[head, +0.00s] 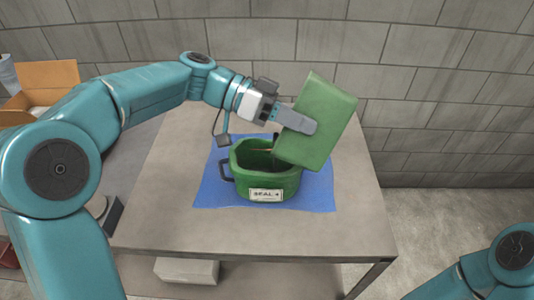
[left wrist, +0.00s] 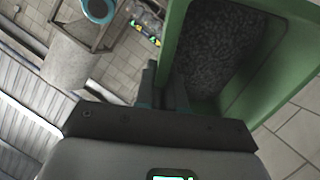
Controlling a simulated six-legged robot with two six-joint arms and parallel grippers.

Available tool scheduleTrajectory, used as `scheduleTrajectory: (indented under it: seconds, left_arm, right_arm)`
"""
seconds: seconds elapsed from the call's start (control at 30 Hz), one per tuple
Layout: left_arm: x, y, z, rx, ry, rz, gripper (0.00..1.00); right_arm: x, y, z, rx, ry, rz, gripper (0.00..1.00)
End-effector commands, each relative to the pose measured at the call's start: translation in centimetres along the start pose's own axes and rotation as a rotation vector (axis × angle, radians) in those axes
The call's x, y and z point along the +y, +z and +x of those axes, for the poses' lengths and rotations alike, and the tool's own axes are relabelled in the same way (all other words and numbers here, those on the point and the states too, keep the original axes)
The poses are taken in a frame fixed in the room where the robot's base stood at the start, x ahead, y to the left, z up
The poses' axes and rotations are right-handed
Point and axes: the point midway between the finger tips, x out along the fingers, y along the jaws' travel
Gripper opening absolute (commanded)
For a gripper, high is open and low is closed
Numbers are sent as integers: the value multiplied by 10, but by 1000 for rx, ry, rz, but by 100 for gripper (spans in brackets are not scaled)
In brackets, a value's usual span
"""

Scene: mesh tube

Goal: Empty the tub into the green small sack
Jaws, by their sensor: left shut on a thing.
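The tub (head: 328,112) is a green box, held tilted above the right side of the green small sack (head: 262,184). My left gripper (head: 298,121) is shut on the tub's wall. In the left wrist view the tub (left wrist: 176,38) shows dark grey grainy material (left wrist: 222,48) inside, and the fingers (left wrist: 165,92) are at its edge. The sack stands upright and open on a blue mat, with a dark handle on its left and a white label in front. The tub's lower corner hides part of the sack's mouth. My right gripper is out of view.
The blue mat (head: 213,190) lies on a grey table (head: 155,215), with bare tabletop around it. A block wall (head: 430,75) stands behind. An orange-brown box (head: 48,76) is at the far left. A pale block (head: 187,270) lies below the table's front edge.

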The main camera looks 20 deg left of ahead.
Motion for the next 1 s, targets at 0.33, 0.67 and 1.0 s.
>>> scheduleTrajectory:
  seconds: [0.33,0.67,1.0]
  left_arm:
    - [-1,0,-10,38,21,0,0]
    - [-2,0,-19,72,40,-4,0]
    - [-3,1,-29,108,60,-6,0]
  right_arm:
    - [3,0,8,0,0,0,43]
    - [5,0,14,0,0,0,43]
    - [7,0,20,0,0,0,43]
